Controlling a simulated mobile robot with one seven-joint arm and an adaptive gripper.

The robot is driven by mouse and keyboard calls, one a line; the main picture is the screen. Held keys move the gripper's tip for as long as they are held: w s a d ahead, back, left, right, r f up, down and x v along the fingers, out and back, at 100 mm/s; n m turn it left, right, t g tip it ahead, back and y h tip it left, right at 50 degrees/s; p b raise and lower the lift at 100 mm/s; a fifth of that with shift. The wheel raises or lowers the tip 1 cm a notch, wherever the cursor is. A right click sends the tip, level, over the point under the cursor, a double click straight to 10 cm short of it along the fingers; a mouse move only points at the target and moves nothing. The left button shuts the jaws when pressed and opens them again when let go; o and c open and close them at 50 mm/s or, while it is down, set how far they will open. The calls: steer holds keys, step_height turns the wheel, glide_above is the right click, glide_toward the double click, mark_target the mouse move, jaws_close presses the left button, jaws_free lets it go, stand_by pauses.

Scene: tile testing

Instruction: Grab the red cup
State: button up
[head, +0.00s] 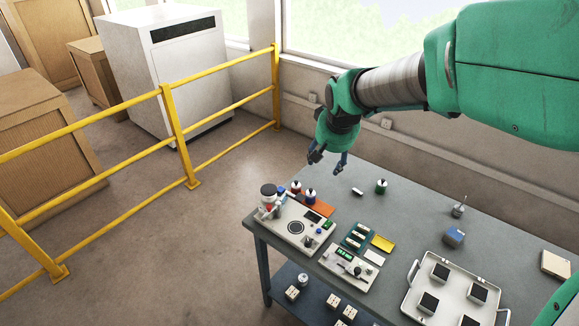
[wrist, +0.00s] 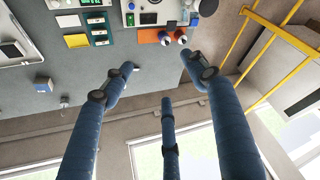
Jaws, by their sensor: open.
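I cannot make out a plain red cup in either view. My gripper (head: 328,161) is open and empty, above the table's back left edge and apart from the jars. Its blue fingers also show spread in the wrist view (wrist: 160,72).
A green jar (head: 381,187) stands on the table (head: 415,205). A test device (head: 296,228), a smaller device (head: 347,268), a blue box (head: 453,237) and a tray with dark-topped blocks (head: 414,268) are there too. A yellow railing (head: 175,130) stands left.

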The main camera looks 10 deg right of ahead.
steer(key=w+a+f+p, duration=0.2)
steer(key=w+f, duration=0.9)
steer(key=w, duration=0.3)
steer(key=p, duration=0.2)
glide_toward(297, 184)
steer(key=shift+r, duration=0.75)
steer(key=shift+g, duration=0.3)
steer(key=shift+x, duration=4.25)
steer(key=shift+f, duration=0.1)
steer(key=shift+x, duration=2.5)
steer(key=shift+a, duration=0.1)
steer(key=c, duration=1.2)
